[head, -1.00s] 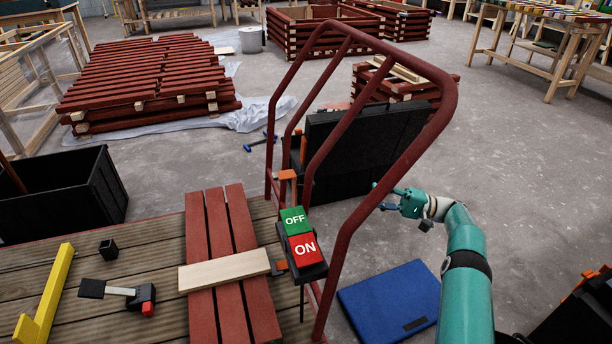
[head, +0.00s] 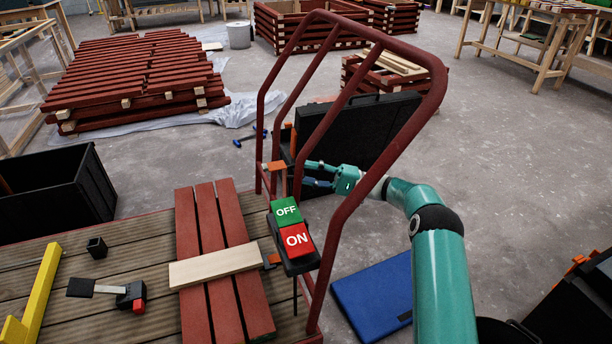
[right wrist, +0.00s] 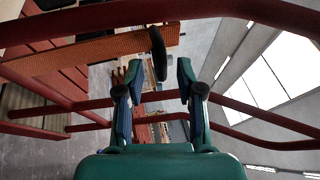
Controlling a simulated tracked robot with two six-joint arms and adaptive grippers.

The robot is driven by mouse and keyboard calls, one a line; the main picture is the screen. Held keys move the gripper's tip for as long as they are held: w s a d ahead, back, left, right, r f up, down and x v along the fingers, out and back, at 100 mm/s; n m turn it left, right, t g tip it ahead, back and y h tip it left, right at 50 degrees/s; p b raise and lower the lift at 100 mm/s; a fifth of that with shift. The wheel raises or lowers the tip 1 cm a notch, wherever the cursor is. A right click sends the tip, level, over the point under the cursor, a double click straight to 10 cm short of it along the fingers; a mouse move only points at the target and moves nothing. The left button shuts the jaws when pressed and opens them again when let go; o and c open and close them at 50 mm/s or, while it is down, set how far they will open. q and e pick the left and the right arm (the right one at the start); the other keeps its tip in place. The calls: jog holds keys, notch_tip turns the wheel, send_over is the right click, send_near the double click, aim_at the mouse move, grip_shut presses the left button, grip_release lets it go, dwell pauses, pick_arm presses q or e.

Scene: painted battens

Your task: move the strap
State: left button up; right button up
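The strap (right wrist: 95,50) is an orange woven band crossing the upper left of the right wrist view, with a dark loop-shaped piece (right wrist: 158,55) near its right end. In the head view an orange piece (head: 277,166), probably part of the strap, shows at the red rail frame. My right gripper (head: 310,173) is among the rails, just right of this piece. In the right wrist view the gripper (right wrist: 158,72) is open, its fingertips apart on either side of the dark piece. Whether it touches anything is unclear. My left gripper is not in view.
The red tubular rails (head: 432,95) arch around my right gripper. An OFF/ON switch box (head: 292,238) is mounted near the rails. A black case (head: 375,130) stands behind them. A pale batten (head: 216,266) lies across red boards (head: 250,300). A blue case (head: 372,292) lies on the floor.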

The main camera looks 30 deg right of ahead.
jog(key=shift+w+a+r, duration=0.15)
jog(key=shift+w+a, duration=0.1)
jog(key=shift+a, duration=0.1)
grip_shut()
